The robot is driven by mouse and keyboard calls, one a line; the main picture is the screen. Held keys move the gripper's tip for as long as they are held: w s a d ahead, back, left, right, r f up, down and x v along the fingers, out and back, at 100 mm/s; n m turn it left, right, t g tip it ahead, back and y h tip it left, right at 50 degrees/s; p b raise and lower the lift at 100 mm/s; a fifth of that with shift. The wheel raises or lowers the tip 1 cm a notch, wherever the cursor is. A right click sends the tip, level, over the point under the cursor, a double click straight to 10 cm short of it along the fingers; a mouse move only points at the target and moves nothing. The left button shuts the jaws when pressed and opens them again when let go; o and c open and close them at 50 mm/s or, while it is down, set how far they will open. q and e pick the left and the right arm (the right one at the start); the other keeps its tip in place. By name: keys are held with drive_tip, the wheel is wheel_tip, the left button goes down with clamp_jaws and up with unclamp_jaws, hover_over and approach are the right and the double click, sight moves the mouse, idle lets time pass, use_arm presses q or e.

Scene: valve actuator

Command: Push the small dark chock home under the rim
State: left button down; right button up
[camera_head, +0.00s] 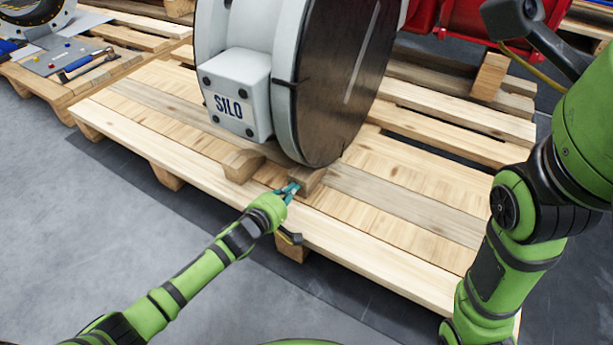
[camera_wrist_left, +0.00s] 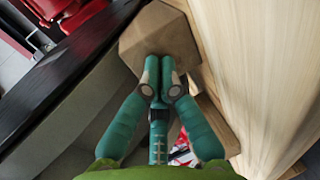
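The small dark chock (camera_head: 309,180) is a brown wooden block on the pallet, at the lower edge of the big round valve (camera_head: 292,110). In the left wrist view the chock (camera_wrist_left: 150,32) is beside the valve's dark rim (camera_wrist_left: 50,95). Whether it touches the rim is hard to tell. My left gripper (camera_head: 293,188) is at the chock's near side. In the left wrist view its two teal fingers (camera_wrist_left: 160,72) are together, with their tips at the chock's face and not around it.
A lighter wooden chock (camera_head: 242,165) sits left of the valve's foot, below the box marked SILO (camera_head: 238,95). The pallet (camera_head: 400,205) has free boards to the right. A second pallet with tools (camera_head: 85,65) stands at the upper left. Red equipment (camera_head: 465,20) is behind.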

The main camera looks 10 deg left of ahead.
use_arm(q)
drive_tip(key=shift+w+d, duration=0.1)
drive_tip(key=shift+w, duration=0.1)
drive_tip(key=shift+w+d, duration=0.15)
drive_tip(key=shift+w, duration=0.35)
idle(0.6)
